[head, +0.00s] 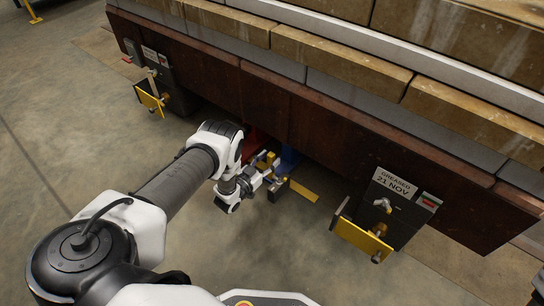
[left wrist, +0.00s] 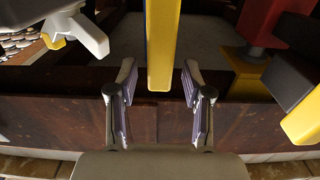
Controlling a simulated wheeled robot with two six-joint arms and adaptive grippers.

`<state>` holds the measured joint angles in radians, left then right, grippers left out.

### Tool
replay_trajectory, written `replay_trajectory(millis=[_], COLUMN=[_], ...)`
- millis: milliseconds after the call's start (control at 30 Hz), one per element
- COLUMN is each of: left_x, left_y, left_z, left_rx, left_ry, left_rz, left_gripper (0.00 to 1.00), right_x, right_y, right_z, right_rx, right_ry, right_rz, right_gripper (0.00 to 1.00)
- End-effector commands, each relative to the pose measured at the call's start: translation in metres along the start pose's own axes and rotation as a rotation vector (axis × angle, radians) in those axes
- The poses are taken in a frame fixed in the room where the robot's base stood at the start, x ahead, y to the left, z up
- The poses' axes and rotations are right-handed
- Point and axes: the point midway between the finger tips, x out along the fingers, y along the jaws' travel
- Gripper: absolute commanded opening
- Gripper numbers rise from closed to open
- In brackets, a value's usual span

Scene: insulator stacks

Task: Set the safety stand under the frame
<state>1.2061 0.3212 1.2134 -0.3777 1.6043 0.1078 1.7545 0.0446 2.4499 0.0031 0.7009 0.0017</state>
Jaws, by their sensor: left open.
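My left gripper (head: 270,178) is low beside the rust-brown frame (head: 318,123). In the left wrist view the gripper (left wrist: 159,80) is open, with a yellow bar (left wrist: 163,40) between its fingers. I see a gap between each finger and the bar. A red part (left wrist: 268,22) with a yellow base (left wrist: 248,76) stands to the right there. The head view shows red (head: 250,145) and blue (head: 288,160) parts at the frame's lower edge. I cannot tell for sure which is the safety stand; frame and gripper hide much of it. My right gripper is not seen.
Tan blocks (head: 340,66) are stacked on the frame. Labelled dark plates with yellow brackets (head: 364,238) (head: 150,99) hang on its side. A yellow strip (head: 303,191) lies right of my left gripper. The concrete floor (head: 60,130) at left is open.

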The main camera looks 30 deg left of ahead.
Motion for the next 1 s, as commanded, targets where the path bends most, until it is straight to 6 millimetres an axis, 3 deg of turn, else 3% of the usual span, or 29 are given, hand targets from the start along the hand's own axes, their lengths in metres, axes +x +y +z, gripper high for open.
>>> replay_trajectory(millis=[200, 400, 1000], left_x=[-0.056, -0.092, -0.097], left_y=[0.0, 0.0, 0.001], left_z=[0.001, 0.0, -0.001], left_rx=[-0.001, 0.0, 0.0], left_ry=[-0.003, -0.001, 0.002], left_rz=[-0.003, -0.001, 0.0], left_gripper=[0.5, 0.5, 0.5], right_x=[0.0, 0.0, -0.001], right_y=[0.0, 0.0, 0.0], right_z=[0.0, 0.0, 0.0], right_rx=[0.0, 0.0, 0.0], right_ry=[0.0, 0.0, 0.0], right_rz=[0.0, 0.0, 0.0], right_gripper=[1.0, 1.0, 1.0])
